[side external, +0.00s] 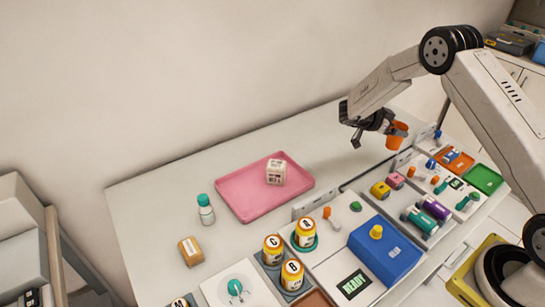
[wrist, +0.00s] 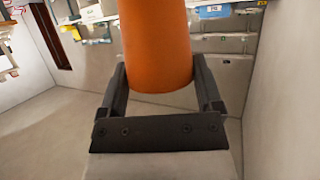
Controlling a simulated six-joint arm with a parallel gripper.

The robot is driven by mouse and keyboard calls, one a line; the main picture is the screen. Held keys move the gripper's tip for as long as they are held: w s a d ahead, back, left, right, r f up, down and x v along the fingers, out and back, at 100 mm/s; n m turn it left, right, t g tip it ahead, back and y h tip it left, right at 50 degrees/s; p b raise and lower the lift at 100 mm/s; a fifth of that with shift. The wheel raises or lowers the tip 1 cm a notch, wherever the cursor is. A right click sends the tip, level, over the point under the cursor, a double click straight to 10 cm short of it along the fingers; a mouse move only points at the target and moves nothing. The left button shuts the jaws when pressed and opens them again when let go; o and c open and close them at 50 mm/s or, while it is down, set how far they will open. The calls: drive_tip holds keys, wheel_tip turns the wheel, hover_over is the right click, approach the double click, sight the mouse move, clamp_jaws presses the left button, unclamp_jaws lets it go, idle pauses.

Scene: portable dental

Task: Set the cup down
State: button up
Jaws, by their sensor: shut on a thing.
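An orange cup (side external: 397,134) is held in my gripper (side external: 376,133) above the right part of the white table, clear of the surface. In the wrist view the orange cup (wrist: 156,45) fills the upper middle, between the two dark fingers of my gripper (wrist: 158,85). The fingers are shut on its sides. The cup's far end runs out of the wrist view. In the side view it looks slightly tilted.
A pink tray (side external: 235,199) with a white lettered cube (side external: 276,172) lies mid-table. A teal-capped bottle (side external: 206,210), yellow jars (side external: 305,233) and a blue box (side external: 385,252) stand nearer the front. Small coloured parts crowd the right side. The table's back strip (side external: 325,135) is clear.

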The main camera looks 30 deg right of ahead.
drive_tip(key=w+d+f, duration=0.2)
drive_tip(key=w+f, duration=0.3)
drive_tip(key=f, duration=0.1)
drive_tip(key=shift+w+d, duration=0.15)
drive_tip(key=shift+d, duration=0.1)
drive_tip(key=shift+f, duration=0.15)
drive_tip(key=shift+w+f, duration=0.2)
drive_tip(key=shift+f, duration=1.45)
drive_tip(key=shift+f, duration=0.1)
drive_tip(key=o, duration=1)
drive_tip(key=shift+c, duration=0.2)
